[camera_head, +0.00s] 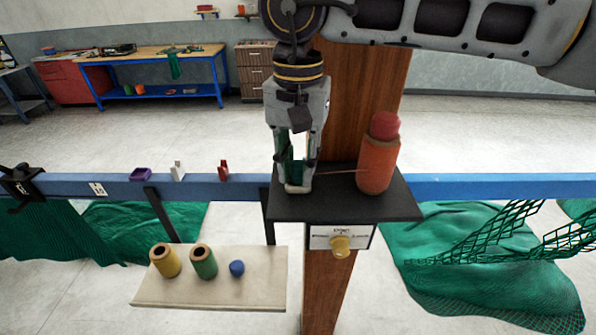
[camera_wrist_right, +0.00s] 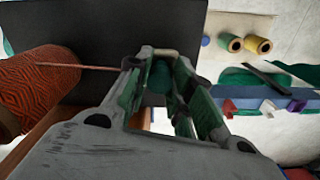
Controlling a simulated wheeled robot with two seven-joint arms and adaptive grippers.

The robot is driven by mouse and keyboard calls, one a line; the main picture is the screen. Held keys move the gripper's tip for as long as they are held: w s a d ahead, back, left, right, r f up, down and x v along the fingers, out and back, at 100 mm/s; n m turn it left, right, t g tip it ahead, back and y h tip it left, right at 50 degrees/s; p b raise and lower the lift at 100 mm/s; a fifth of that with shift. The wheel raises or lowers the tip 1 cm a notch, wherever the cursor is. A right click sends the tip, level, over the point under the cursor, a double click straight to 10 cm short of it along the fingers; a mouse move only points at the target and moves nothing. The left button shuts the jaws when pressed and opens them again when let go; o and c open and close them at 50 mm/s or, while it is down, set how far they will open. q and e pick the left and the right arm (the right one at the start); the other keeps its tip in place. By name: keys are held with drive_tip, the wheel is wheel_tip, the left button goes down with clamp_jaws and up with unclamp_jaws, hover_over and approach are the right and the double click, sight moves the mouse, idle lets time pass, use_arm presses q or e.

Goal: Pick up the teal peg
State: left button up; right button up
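The teal peg (camera_head: 298,172) stands on the black shelf (camera_head: 345,207), with a pale piece (camera_head: 298,188) at its near lower end. My right gripper (camera_head: 297,165) points down around the peg, one finger on each side. In the right wrist view the teal peg (camera_wrist_right: 160,76) shows between the fingertips of the right gripper (camera_wrist_right: 162,85). The fingers are apart, and I cannot tell whether they press on the peg. My left gripper is not in view.
An orange twine spool (camera_head: 376,165) with a red top stands right of the gripper; a strand runs from it toward the peg. A beige board (camera_head: 215,290) holds a yellow spool, a green spool and a blue ball. Small holders sit on the blue rail (camera_head: 490,186).

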sight(297, 163)
drive_tip(key=shift+c, duration=0.9)
wheel_tip(297, 163, up, 9)
drive_tip(key=shift+f+b, duration=0.2)
drive_tip(key=shift+b, duration=0.55)
drive_tip(key=shift+r, duration=0.7)
